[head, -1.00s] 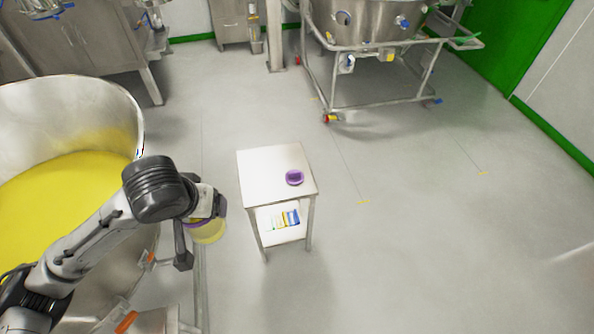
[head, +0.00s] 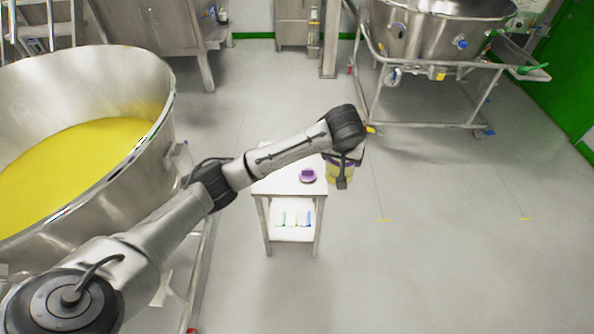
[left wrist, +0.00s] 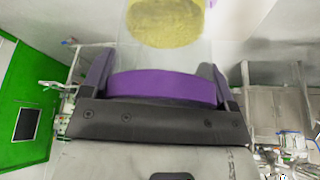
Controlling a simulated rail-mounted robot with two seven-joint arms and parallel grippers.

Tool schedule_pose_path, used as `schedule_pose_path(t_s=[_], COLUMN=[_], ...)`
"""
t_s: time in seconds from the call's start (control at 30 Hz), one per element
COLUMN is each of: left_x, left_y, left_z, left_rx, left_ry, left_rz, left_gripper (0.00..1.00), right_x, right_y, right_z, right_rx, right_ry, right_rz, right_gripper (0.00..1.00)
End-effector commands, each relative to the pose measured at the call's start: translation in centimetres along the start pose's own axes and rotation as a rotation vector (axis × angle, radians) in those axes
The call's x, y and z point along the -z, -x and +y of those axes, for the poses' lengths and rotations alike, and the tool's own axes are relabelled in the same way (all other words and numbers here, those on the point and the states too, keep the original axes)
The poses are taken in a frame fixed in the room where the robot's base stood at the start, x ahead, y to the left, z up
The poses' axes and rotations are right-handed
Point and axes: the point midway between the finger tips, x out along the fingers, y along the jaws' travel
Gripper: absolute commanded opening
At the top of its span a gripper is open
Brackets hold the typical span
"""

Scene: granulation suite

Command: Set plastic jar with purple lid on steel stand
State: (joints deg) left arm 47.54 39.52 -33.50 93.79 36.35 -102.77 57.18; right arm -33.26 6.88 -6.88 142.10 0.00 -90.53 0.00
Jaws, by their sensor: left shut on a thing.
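The plastic jar (head: 339,173) has yellow contents and a purple band; it hangs from my left gripper (head: 346,160) just to the right of the steel stand (head: 280,187) in the head view. In the left wrist view the left gripper (left wrist: 160,88) is shut on the purple part (left wrist: 165,90), with the clear jar body beyond and yellow material (left wrist: 165,24) at its far end. A round purple piece (head: 307,175) lies on the stand's top near its right edge. My left arm hides the stand's back part. My right gripper is not in view.
A large steel bowl (head: 150,150) of yellow powder stands at the left. A wheeled steel vessel frame (head: 430,118) stands at the back right. The stand's lower shelf (head: 293,232) holds small coloured items. The floor at the right is clear.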

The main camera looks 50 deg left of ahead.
Motion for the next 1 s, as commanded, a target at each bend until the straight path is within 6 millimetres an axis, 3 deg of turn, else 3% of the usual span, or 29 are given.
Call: schedule_pose_path(t_s=[0.03, 0.1, 0.3, 0.5, 0.67, 1.0], left_x=[0.8, 1.9, 3.3, 3.4, 3.4, 3.7], left_y=[-2.9, -5.7, -11.8, -15.2, -16.7, -21.4], left_z=[-2.0, -4.4, -10.7, -14.6, -16.6, -23.0], left_rx=[0.031, 0.064, 0.133, 0.169, 0.181, 0.186], left_ry=[0.065, 0.140, 0.302, 0.388, 0.416, 0.423], left_rz=[-0.005, -0.003, 0.001, 0.004, 0.006, 0.007], left_gripper=[0.55, 0.55, 0.55, 0.55, 0.55, 0.55], right_x=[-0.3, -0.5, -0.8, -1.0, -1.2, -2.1], right_y=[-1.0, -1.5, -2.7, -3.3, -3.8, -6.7], right_z=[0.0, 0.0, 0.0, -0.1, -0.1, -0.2], right_rx=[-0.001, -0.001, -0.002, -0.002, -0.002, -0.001], right_ry=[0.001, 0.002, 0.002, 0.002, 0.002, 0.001], right_rz=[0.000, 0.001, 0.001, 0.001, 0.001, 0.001], right_gripper=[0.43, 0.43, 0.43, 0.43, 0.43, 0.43])
